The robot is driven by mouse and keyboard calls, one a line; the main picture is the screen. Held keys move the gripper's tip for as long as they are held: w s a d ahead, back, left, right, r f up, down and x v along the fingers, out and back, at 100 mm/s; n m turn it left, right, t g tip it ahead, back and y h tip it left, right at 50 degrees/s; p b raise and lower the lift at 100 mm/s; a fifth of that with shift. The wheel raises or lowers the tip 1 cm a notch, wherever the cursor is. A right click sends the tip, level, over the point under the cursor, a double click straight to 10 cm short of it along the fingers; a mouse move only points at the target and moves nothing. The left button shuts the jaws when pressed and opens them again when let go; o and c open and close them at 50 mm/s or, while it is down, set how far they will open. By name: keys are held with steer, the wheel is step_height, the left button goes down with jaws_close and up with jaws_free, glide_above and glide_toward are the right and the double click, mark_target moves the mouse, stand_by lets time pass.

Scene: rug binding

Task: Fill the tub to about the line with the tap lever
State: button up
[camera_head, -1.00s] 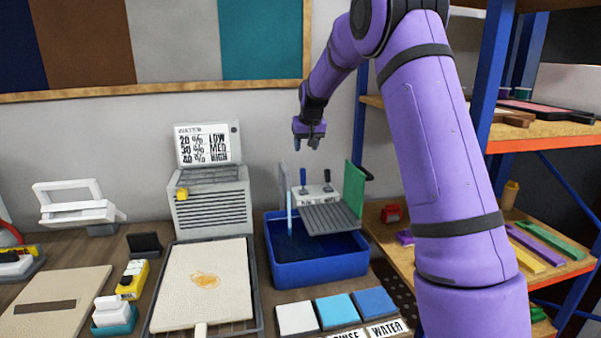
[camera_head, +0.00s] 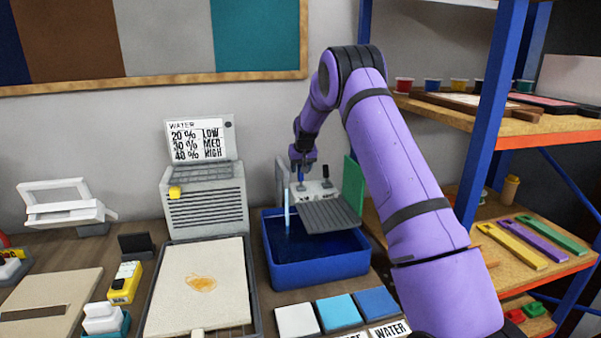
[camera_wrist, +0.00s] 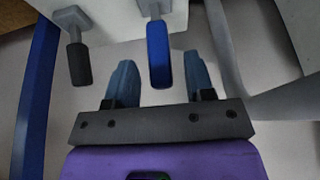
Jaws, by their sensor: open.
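The blue tub (camera_head: 318,272) stands in the middle of the bench with dark blue water in it. A pale blue stream (camera_head: 287,215) falls into its left side. Behind the tub is a white tap block with a blue lever (camera_head: 301,176) and a black lever (camera_head: 326,178). My gripper (camera_head: 302,160) is open just above the blue lever in the head view. In the wrist view the blue lever (camera_wrist: 158,55) lies between and ahead of my open fingers, and the black lever (camera_wrist: 79,62) is to the left. I cannot see the fill line.
A grey ribbed rack (camera_head: 328,216) and a green panel (camera_head: 353,185) sit at the tub's back right. A sign (camera_head: 201,141) lists 20, 30 and 40 percent. A pale board (camera_head: 200,288) lies left of the tub, colour pads (camera_head: 337,311) in front, shelves (camera_head: 530,250) at right.

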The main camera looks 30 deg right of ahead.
steer(key=shift+x, duration=1.3)
steer(key=shift+c, duration=0.2)
jaws_close()
steer(key=shift+w+g, duration=0.35)
steer(key=shift+g, duration=0.05)
steer(key=shift+w+d+f+g+y, duration=0.2)
steer(key=shift+w+g+y, duration=0.25)
steer(key=shift+g, duration=0.35)
steer(key=shift+o, duration=0.2)
jaws_free()
